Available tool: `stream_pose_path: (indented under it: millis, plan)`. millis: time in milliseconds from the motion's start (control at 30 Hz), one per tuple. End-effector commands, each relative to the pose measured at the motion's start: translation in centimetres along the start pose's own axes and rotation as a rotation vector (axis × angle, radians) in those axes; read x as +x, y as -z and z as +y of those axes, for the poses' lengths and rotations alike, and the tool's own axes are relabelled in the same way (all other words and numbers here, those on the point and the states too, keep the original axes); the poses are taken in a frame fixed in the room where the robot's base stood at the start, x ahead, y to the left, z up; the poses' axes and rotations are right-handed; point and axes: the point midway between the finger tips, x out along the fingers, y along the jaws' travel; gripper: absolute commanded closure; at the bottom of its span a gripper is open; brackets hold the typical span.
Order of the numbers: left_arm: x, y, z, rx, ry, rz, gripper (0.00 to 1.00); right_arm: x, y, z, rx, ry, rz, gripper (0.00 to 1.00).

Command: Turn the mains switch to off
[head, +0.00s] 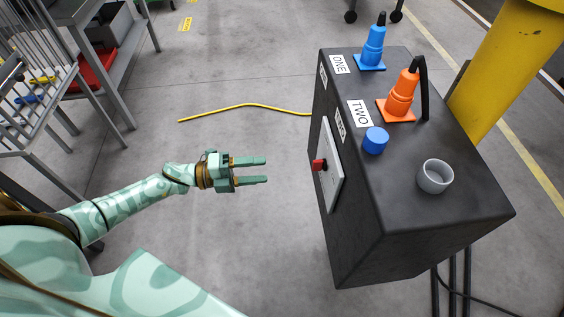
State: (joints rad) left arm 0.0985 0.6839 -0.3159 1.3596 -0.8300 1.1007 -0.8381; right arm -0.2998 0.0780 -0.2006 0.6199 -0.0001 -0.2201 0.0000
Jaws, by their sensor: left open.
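The mains switch (319,165) is a small red handle on a light grey plate (333,168). The plate is on the left-facing side of a black cabinet (440,215). The way the handle is turned is too small to tell. My left gripper (266,170) is open and empty, with its two fingers pointing right toward the switch. A clear gap lies between the fingertips and the red handle, at about the same height in the picture. My right gripper is not in the head view.
On the cabinet top stand a blue cone (373,47) by label ONE, an orange cone (400,97) by label TWO, a blue cap (376,140) and a grey cup (435,177). A yellow cable (245,106) lies on the floor. A yellow column (505,70) stands behind.

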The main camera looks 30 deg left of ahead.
Motion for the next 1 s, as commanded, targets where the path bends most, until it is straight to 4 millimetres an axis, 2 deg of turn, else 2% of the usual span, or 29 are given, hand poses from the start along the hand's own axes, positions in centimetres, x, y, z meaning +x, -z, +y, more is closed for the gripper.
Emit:
stream_pose_path:
  millis: [100,233,867,933,1000]
  plan:
    - [-1.7,0.0,0.1,0.000,-0.002,0.000,0.42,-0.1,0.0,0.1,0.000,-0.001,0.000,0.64]
    - [-2.6,0.0,0.0,0.001,-0.001,0.000,0.42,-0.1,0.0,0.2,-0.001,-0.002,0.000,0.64]
    - [-2.7,-0.1,0.1,-0.025,-0.006,-0.005,0.42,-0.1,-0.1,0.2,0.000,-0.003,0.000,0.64]
    - [-2.8,-1.2,1.0,-0.072,-0.045,-0.064,0.42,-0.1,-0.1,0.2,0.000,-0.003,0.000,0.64]
    - [-4.3,-3.8,3.2,-0.164,-0.112,-0.207,0.42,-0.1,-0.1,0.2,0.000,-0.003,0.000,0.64]
